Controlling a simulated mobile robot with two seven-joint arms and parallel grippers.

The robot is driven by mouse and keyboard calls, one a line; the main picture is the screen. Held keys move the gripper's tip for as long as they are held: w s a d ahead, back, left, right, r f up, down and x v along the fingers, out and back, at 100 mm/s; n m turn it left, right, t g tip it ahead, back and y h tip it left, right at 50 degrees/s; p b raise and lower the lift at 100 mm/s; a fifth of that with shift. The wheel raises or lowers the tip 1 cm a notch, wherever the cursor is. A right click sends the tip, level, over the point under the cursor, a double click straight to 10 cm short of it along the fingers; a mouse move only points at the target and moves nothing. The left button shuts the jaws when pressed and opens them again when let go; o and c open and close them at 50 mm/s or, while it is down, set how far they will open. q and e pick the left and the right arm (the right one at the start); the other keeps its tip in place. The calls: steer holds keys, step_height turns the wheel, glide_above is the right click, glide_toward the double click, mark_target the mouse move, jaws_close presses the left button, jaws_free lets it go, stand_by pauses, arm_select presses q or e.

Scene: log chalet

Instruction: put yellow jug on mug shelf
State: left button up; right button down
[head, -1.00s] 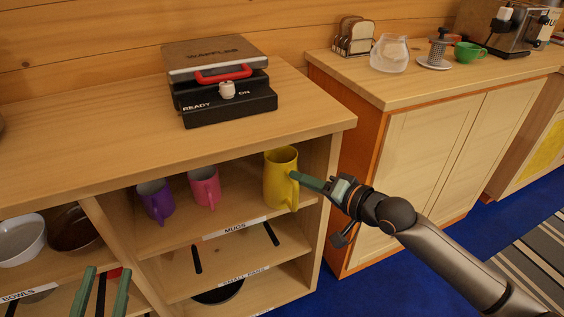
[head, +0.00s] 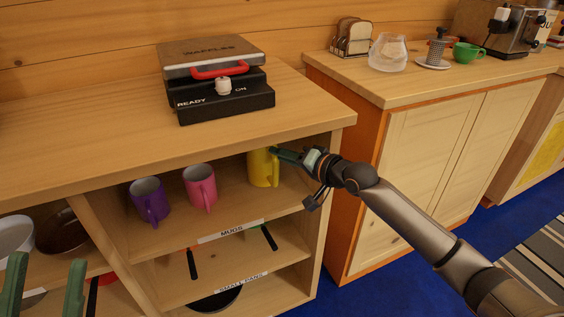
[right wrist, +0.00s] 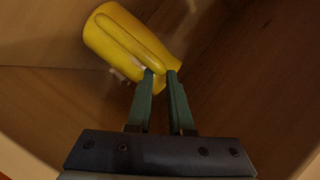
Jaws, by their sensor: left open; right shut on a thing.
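The yellow jug (head: 262,170) is inside the mug shelf (head: 236,214), at its right end, with its top hidden behind the counter edge. My right gripper (head: 286,155) reaches in from the right and is shut on the jug's handle. In the right wrist view the fingertips (right wrist: 160,74) pinch the handle of the jug (right wrist: 112,35), which looks tilted in that picture. I cannot tell whether its base touches the board. My left gripper (head: 47,262) is open and empty at the lower left, in front of the lower shelves.
A purple mug (head: 150,202) and a pink mug (head: 201,187) stand left of the jug. The MUGS label (head: 230,231) marks the front edge. The shelf's right side wall (head: 328,190) is close to my right gripper. A waffle maker (head: 220,85) sits on the counter above.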

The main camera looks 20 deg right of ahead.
steer(key=shift+f, duration=0.25)
steer(key=c, duration=1.3)
jaws_free()
steer(key=shift+f, duration=0.2)
steer(key=o, duration=0.5)
steer(key=shift+s, duration=0.1)
